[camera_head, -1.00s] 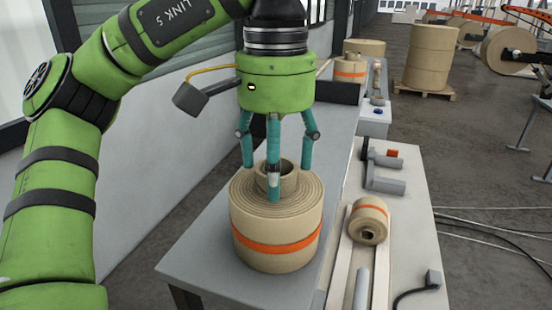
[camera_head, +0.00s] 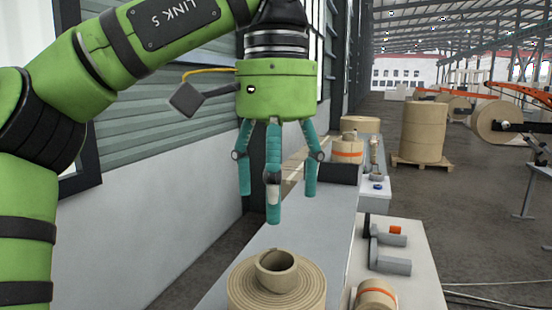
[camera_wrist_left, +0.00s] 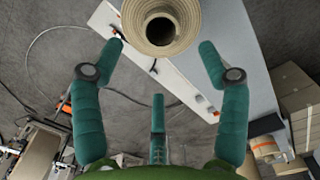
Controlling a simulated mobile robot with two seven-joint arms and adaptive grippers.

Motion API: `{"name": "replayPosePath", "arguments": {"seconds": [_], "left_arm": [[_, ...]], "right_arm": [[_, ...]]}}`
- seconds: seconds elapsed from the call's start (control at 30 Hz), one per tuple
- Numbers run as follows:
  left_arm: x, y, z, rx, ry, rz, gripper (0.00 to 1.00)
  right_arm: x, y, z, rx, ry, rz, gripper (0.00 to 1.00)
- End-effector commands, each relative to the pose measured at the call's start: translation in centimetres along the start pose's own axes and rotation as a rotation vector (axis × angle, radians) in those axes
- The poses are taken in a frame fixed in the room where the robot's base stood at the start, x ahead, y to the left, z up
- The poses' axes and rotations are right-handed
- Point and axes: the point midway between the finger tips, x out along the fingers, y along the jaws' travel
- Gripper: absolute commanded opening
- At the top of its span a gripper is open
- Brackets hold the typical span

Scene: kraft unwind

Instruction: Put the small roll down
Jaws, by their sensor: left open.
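The small roll (camera_head: 276,268) is a short brown paper ring standing upright on top of a wider wound roll (camera_head: 245,296), near its middle. The wide roll stands on a grey table (camera_head: 300,222); its lower part is cut off by the bottom of the head view. My left gripper (camera_head: 275,205) is open and empty above the small roll, with its three teal fingers hanging down apart from it. In the left wrist view the rolls (camera_wrist_left: 160,28) show at the top edge, beyond the spread fingers. My right gripper is not in view.
A white bench (camera_head: 402,232) right of the table carries grey fixtures (camera_head: 390,265) and a banded small roll (camera_head: 374,295). Behind stand a banded roll (camera_head: 347,152) and a dark block (camera_head: 338,173). A tall roll (camera_head: 425,132) stands on a pallet at the right.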

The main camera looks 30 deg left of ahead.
Motion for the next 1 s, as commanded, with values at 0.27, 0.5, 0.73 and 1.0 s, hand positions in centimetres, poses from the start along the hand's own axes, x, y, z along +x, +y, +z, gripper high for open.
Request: {"name": "replayPosePath", "arguments": {"seconds": [0.27,0.5,0.73,1.0], "left_arm": [[-2.4,0.0,0.0,-0.002,0.001,-0.002,0.75],[-2.9,0.0,0.0,-0.001,0.002,0.001,0.75],[-2.9,0.0,0.0,0.000,0.002,0.001,0.75],[-2.9,0.0,0.0,0.000,0.002,0.001,0.75]], "right_arm": [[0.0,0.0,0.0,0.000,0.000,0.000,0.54],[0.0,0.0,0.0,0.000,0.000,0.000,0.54],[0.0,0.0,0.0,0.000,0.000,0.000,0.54],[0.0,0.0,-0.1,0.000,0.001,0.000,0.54]]}}
